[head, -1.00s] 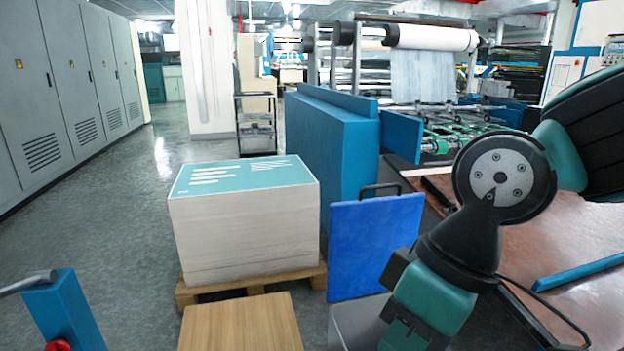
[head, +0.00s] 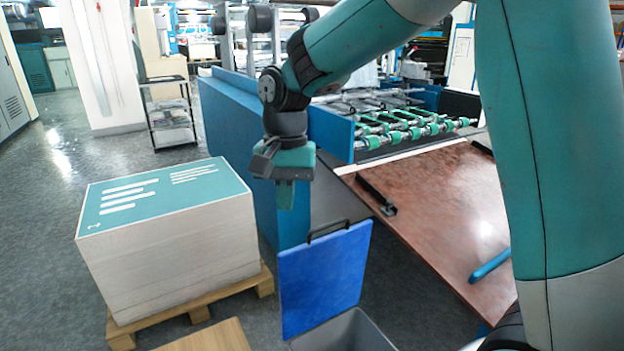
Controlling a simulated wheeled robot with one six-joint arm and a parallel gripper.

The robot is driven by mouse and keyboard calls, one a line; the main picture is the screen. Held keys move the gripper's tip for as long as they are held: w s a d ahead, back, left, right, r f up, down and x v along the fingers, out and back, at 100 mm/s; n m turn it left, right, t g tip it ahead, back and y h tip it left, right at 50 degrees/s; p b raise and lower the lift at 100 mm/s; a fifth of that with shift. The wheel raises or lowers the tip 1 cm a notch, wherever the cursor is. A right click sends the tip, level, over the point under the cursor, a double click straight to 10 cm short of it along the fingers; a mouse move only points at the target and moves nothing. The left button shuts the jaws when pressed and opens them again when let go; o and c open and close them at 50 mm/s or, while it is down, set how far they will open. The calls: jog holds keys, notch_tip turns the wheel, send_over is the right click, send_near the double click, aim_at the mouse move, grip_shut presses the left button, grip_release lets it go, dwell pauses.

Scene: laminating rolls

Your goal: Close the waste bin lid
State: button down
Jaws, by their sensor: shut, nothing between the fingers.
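The waste bin (head: 352,331) is a grey box at the bottom of the head view, cut off by the frame edge. Its blue lid (head: 322,285) stands upright and open at the bin's far side. A black handle (head: 328,231) sits on the lid's top edge. My gripper (head: 285,202) points down, shut and empty. In the picture it is above and a little left of the lid's handle, apart from it. How far behind or in front of the lid it is, I cannot tell for certain.
A large blue machine cabinet (head: 226,145) stands behind my gripper. A paper stack (head: 170,245) on a wooden pallet (head: 190,310) is left of the bin. A brown-topped table (head: 430,215) with a blue bar (head: 490,265) is to the right. Grey floor is clear at far left.

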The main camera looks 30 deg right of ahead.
jog(key=w+d+r+m+g+p, duration=0.1)
jog(key=w+d+r+m+p, duration=0.1)
jog(key=w+d+m+p, duration=0.4)
jog(key=m+g+h+p, duration=0.1)
jog(key=m+p, duration=0.2)
jog(key=m, duration=0.2)
send_over(316, 239)
jog(key=w, duration=0.2)
notch_tip(316, 239, down, 11)
jog(key=shift+s+f, duration=0.15)
jog(key=shift+f, duration=0.05)
jog(key=shift+s, duration=0.1)
